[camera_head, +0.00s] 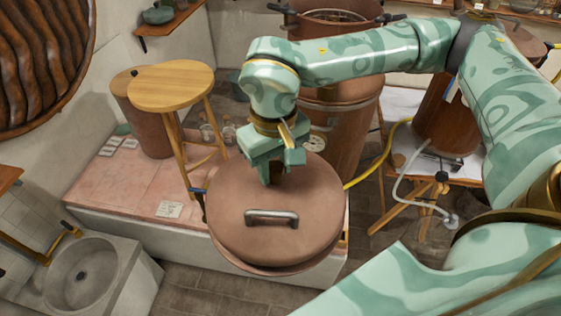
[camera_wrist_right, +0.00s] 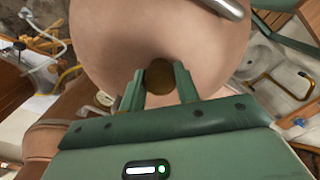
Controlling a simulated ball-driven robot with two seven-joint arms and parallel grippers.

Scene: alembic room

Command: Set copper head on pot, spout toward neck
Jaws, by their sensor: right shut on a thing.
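A round copper piece (camera_head: 235,222) with a steel handle (camera_head: 272,217) on its top fills the middle of the head view; I take it for the copper head. My right gripper (camera_head: 272,172) is at its far edge. A tall copper pot (camera_head: 345,130) with a dial gauge stands behind, partly hidden by my right arm. No spout is clearly seen. My left gripper is out of view.
A wooden stool (camera_head: 172,85) stands on the pink-tiled platform (camera_head: 118,190) at left. A stone sink (camera_head: 85,272) is at lower left. Another copper vessel (camera_head: 440,120) is on a stand at right. A yellow hose (camera_head: 375,163) runs between the vessels.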

